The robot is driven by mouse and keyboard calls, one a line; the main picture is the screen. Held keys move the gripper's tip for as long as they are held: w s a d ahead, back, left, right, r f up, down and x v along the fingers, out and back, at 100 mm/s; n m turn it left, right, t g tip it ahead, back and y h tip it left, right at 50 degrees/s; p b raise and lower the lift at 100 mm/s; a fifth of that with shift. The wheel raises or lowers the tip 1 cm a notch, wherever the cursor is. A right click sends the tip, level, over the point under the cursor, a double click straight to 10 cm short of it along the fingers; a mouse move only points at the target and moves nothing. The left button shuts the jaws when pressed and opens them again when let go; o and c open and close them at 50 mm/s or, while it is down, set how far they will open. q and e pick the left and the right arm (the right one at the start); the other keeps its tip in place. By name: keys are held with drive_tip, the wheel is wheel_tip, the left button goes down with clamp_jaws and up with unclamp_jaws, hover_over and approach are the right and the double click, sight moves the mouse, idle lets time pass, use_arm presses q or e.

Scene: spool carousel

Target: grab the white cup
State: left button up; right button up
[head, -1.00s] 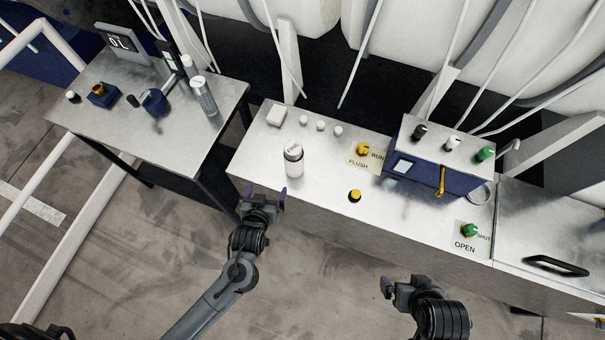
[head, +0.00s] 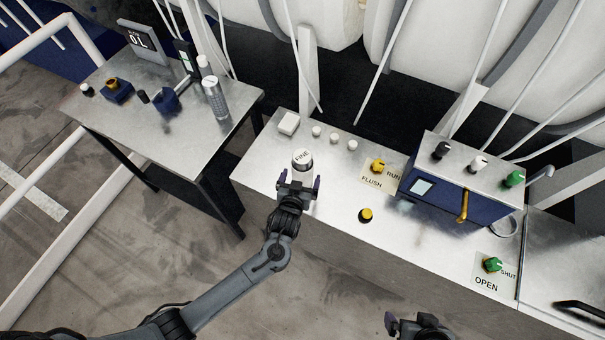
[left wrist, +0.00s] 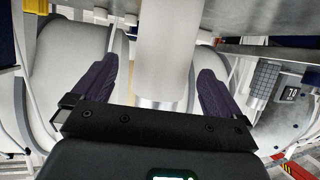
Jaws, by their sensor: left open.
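The white cup (head: 302,158) is a white cylinder with a grey band near its base and FINE on its top. It stands upright near the front left of the metal counter. My left gripper (head: 300,182) is open just in front of it, and its fingers hide the cup's lower part. In the left wrist view the cup (left wrist: 166,45) shows between the two spread fingers, with a gap on each side. My right gripper (head: 405,322) is at the bottom edge, partly cut off, away from the cup; its jaw opening is unclear.
A white block (head: 289,123) and small white knobs stand behind the cup. A yellow knob (head: 377,166), a yellow button (head: 366,214) and a blue dispenser box (head: 450,195) lie to the right. A side table (head: 150,130) with small items stands left, across a gap.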

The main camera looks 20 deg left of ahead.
use_arm(q)
drive_tip(key=shift+x, duration=2.55)
drive_tip(key=shift+a+f, duration=0.1)
drive_tip(key=shift+c, duration=0.3)
drive_tip(key=c, duration=1)
